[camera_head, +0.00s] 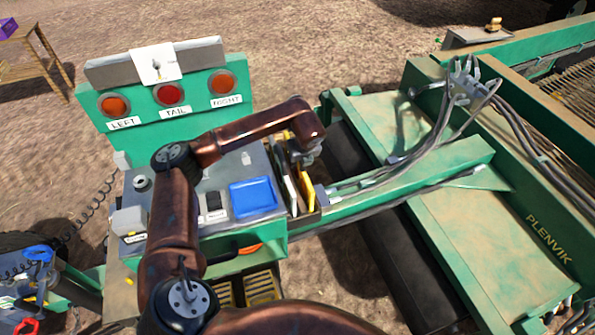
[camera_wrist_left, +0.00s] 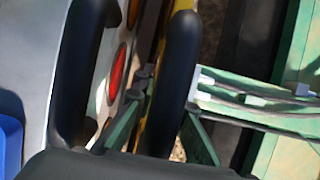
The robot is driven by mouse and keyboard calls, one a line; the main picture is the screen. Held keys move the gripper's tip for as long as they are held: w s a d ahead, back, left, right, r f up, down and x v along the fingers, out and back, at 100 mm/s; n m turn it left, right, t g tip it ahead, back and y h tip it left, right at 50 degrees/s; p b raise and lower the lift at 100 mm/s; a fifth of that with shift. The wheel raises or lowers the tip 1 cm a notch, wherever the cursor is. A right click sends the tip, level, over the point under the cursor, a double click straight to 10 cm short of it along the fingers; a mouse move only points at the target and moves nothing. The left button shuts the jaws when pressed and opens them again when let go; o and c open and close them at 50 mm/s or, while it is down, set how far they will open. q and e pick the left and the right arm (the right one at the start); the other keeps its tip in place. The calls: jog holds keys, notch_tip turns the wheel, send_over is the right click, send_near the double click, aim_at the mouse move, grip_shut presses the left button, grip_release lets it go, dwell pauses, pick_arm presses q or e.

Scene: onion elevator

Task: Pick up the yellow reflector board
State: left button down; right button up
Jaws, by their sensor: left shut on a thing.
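The yellow reflector board (camera_head: 307,188) stands on edge in a narrow slot at the right side of the grey control box. My left gripper (camera_head: 303,152) reaches down over its top end and is shut on it; the fingertips are partly hidden. In the left wrist view, a yellow edge (camera_wrist_left: 183,5) runs beside and behind the right black finger. A white board with red and orange reflectors (camera_wrist_left: 117,75) stands just left of it, and its white edge also shows in the head view (camera_head: 291,193). My right gripper is not in view.
The control box carries a blue panel (camera_head: 253,198) and knobs. Behind it stands a green lamp panel (camera_head: 165,125) labelled LEFT, TAIL and RIGHT. Green machine beams (camera_head: 440,170) and grey hoses (camera_head: 515,120) lie to the right. Bare soil shows at the back.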

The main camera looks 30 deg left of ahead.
pick_arm(q)
jog(key=shift+r, duration=0.1)
dwell(0.6)
notch_tip(320, 180, up, 9)
jog(key=shift+r+b, duration=0.15)
jog(key=shift+b, duration=0.45)
jog(key=shift+r, duration=0.35)
